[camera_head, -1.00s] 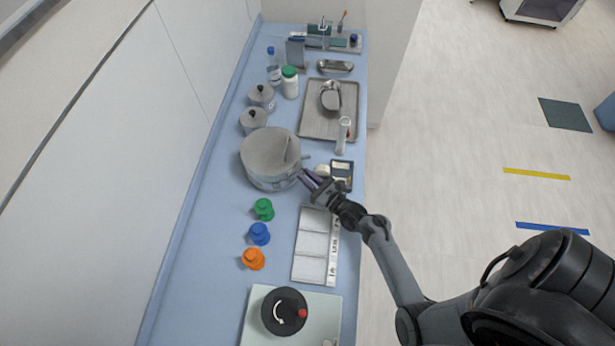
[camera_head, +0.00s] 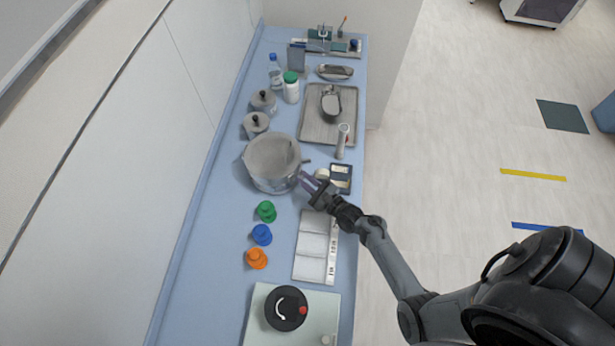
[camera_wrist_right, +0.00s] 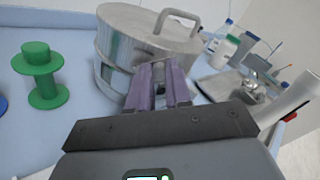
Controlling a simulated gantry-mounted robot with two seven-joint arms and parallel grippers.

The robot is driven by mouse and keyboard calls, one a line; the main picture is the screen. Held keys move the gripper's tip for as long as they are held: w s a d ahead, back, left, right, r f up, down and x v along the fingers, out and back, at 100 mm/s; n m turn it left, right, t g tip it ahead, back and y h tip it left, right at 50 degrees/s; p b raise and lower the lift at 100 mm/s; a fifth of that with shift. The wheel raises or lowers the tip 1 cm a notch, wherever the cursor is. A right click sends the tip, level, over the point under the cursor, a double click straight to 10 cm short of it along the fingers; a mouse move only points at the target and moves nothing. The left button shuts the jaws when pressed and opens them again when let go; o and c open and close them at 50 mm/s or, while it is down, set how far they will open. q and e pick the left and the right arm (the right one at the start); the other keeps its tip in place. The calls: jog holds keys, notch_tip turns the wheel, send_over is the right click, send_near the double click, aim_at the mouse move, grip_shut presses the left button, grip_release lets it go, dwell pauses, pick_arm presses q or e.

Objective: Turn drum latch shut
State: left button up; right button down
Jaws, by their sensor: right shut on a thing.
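The drum (camera_head: 272,168) is a round grey metal vessel with a lid and a bar handle on top, standing near the middle of the counter. It also fills the upper middle of the right wrist view (camera_wrist_right: 116,62). My right gripper (camera_head: 304,182) is at the drum's front right side, below the lid rim. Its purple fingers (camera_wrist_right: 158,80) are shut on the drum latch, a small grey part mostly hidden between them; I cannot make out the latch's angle. My left gripper is not in view.
Green (camera_head: 266,211), blue (camera_head: 261,234) and orange (camera_head: 257,258) spools stand in front of the drum. A metal tray (camera_head: 314,128) and a pale cylinder (camera_head: 343,140) are behind. Bare counter lies left of the spools.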

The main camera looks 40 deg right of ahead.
jog(key=n+p, duration=0.1)
jog(key=n, duration=0.1)
jog(key=a+r+n+p, duration=0.1)
jog(key=n, duration=0.2)
jog(key=n+p, duration=0.1)
jog(key=shift+a+r+n+h, duration=0.1)
jog(key=shift+a+n+h, duration=0.2)
jog(key=shift+a+n, duration=0.1)
jog(key=shift+a+n+g, duration=0.3)
jog(key=shift+n, duration=1)
jog(key=shift+h, duration=0.3)
jog(key=c, duration=1.1)
grip_release()
jog(key=shift+o, duration=0.2)
jog(key=s, duration=1)
jog(key=shift+s+r+b, duration=0.35)
jog(key=shift+s+r, duration=0.05)
